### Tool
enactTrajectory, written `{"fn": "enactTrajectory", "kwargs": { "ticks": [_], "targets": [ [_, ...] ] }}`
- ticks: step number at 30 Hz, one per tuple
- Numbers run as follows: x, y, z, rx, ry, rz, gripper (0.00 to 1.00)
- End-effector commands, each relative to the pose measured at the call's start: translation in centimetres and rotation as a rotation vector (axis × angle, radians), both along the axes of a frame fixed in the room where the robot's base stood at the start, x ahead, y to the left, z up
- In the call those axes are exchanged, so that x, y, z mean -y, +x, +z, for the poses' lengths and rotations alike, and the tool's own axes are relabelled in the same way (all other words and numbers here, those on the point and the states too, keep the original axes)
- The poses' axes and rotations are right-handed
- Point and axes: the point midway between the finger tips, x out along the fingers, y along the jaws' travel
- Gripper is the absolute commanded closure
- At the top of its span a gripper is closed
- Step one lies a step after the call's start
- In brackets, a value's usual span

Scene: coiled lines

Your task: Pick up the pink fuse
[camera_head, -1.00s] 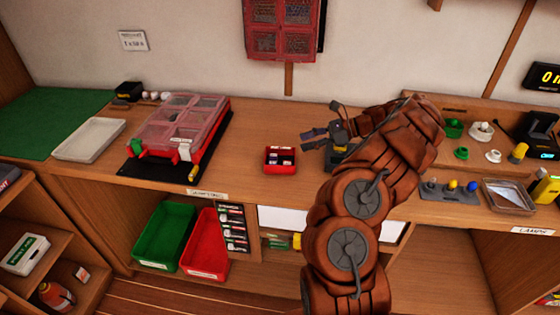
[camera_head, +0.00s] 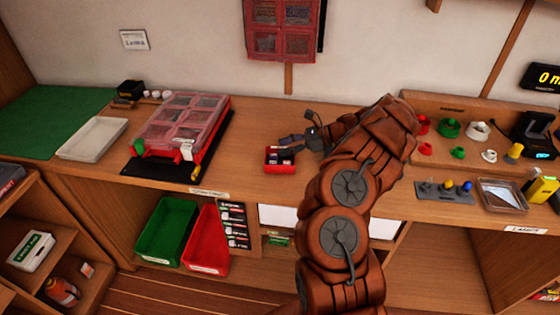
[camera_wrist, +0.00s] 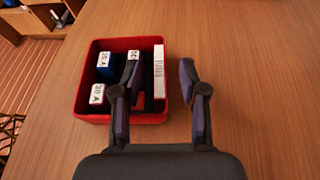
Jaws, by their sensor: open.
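A small red box (camera_head: 279,170) sits on the bench with several fuses in it; it also shows in the wrist view (camera_wrist: 92,117). There, a dark blue fuse (camera_wrist: 106,62) and a fuse labelled 20 A (camera_wrist: 97,96) stand at the left. Another white-topped fuse (camera_wrist: 135,53) is partly behind my left finger. A white label strip (camera_wrist: 159,72) runs along the right wall. A pinkish-red patch beside the left finger may be the pink fuse; I cannot tell. My gripper (camera_wrist: 160,66) is open and empty, its left finger over the box, its right finger over bare wood.
A divided case with a clear pink lid (camera_head: 180,122) stands left of the box, past free bench. A white tray (camera_head: 92,139) and green mat (camera_head: 40,120) lie farther left. Coloured lamp parts (camera_head: 449,129) and a grey holder (camera_head: 445,192) are at the right.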

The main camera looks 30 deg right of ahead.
Motion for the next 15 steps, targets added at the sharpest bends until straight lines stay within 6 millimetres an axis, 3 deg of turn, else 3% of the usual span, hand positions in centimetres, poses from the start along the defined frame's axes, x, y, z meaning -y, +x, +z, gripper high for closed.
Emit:
{"fn": "enactTrajectory", "kwargs": {
  "ticks": [2,12,15],
  "targets": [
    [0.01,0.0,-0.02,0.0,0.0,0.0,0.59],
    [0.02,-0.01,-0.01,0.0,0.0,0.0,0.95],
    [0.02,-0.02,-0.01,0.0,0.0,0.0,1.0]
  ]
}}
